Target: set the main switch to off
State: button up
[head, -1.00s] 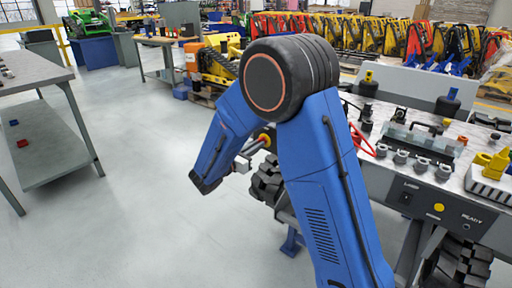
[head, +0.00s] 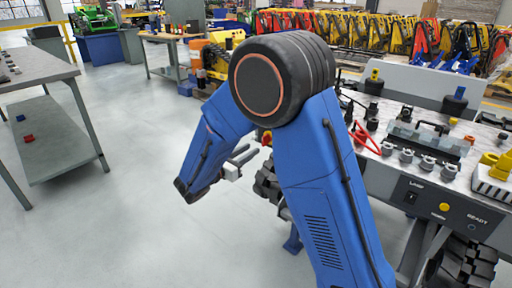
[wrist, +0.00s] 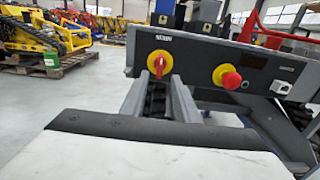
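The main switch (wrist: 158,64) is a red rotary handle on a yellow disc on the dark end panel of a bench. Its handle looks roughly upright in the wrist view. In the head view the switch (head: 267,137) shows small, partly hidden by my arm. My gripper (wrist: 160,84) is open and empty, its two grey fingers pointing at the panel, one on each side below the switch. The fingers appear short of the switch and not touching it. In the head view my gripper (head: 242,157) is left of the switch.
A red mushroom button (wrist: 229,79) on a yellow disc sits right of the switch on the same panel. The bench (head: 375,172) carries clamps and fittings. Another bench (head: 40,72) stands at the left. Open floor (head: 130,170) lies between them.

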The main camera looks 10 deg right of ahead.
jog(key=v, duration=1)
jog(key=shift+a, duration=0.15)
jog(key=shift+s, duration=0.1)
jog(key=s+d+r+m+g+y, duration=0.1)
jog(key=s+d+m+g+y, duration=0.1)
jog(key=s+d+m+g, duration=0.65)
jog(key=s+d+r+m+g+y, duration=0.1)
jog(key=s+d+r+m+y, duration=0.3)
jog(key=d, duration=0.9)
jog(key=s+f+m+t+y, duration=0.1)
jog(key=s+m+t+y, duration=0.2)
jog(key=s+m+y, duration=0.5)
jog(key=shift+s+m+t+y, duration=0.35)
jog(key=shift+s+m, duration=2)
jog(key=shift+s, duration=3.6)
jog(key=shift+d+f, duration=0.15)
